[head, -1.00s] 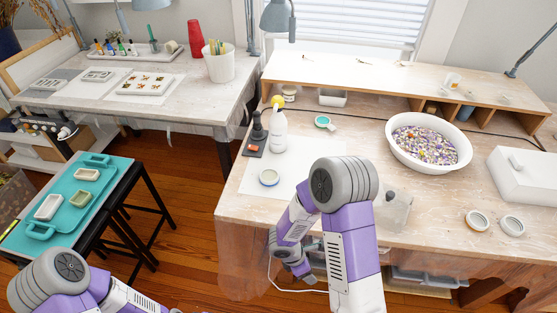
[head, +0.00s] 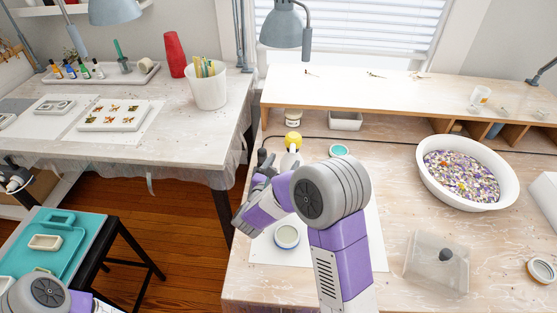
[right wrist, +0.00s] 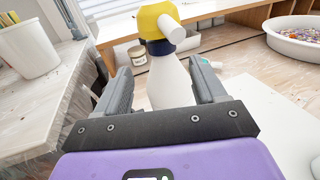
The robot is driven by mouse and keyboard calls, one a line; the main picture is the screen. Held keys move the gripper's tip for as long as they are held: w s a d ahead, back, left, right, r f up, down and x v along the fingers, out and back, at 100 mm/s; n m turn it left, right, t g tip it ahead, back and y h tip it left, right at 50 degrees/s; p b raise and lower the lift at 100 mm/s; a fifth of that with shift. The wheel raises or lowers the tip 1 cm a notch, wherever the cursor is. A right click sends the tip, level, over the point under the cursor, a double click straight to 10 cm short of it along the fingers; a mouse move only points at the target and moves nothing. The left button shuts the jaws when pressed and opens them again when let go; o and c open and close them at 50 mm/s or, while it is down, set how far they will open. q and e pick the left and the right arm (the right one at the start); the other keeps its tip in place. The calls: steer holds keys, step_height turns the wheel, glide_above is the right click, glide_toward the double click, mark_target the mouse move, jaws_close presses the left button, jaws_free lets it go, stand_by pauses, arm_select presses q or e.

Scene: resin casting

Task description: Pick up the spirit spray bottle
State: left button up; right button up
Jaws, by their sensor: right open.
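The spirit spray bottle is white with a yellow spray head (head: 293,140) and stands upright at the back left of the right-hand table. In the right wrist view its white body (right wrist: 170,82) rises between the two fingers, with a dark collar under the yellow head. My right gripper (head: 277,168) is open around the bottle, one finger on each side; whether either touches it I cannot tell. In the head view my right arm hides the lower bottle. My left gripper is out of the picture; only part of my left arm shows at the lower left.
A pale-lidded jar (head: 293,116) stands behind the bottle, and a round tin (head: 287,237) sits in front on the white sheet. A wooden shelf (head: 390,88) runs along the back. A white bowl of chips (head: 425,180) and a clear box (head: 436,262) are to the right.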

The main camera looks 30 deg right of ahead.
steer(key=shift+w+d+r, duration=0.4)
steer(key=shift+w+d, duration=0.05)
steer(key=shift+d, duration=0.1)
steer(key=b+x, duration=0.1)
steer(key=x, duration=0.4)
steer(key=shift+s+d+f+b, duration=0.1)
steer(key=shift+d+f+b, duration=0.1)
steer(key=shift+d+b, duration=0.15)
steer(key=shift+d, duration=0.1)
steer(key=shift+c, duration=0.3)
steer(key=shift+r, duration=0.1)
jaws_close()
